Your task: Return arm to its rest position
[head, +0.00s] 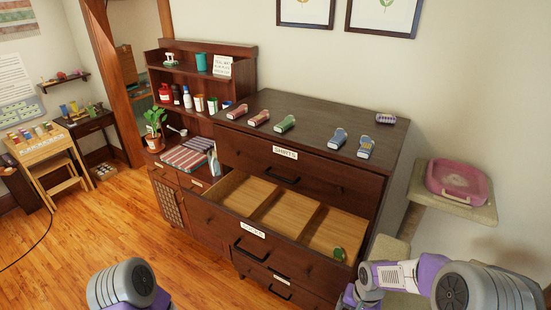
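My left arm (122,286) shows only as a grey rounded link at the bottom edge, left of centre; its gripper is out of the picture. My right arm (450,285) comes in from the lower right, grey and purple, and bends down at the bottom edge in front of the dresser. Its gripper fingers do not show. The dark wooden dresser (330,122) has one labelled drawer (240,240) pulled open, with light wood compartments. A small green item (339,254) is at the right front of this drawer, close to my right arm in the picture.
Several small rolled items, including a red one (237,111), a green one (285,124) and a blue one (338,138), lie on the dresser top. A pink tray (459,182) sits on a pale perch at right. A shelf unit (188,75) stands left.

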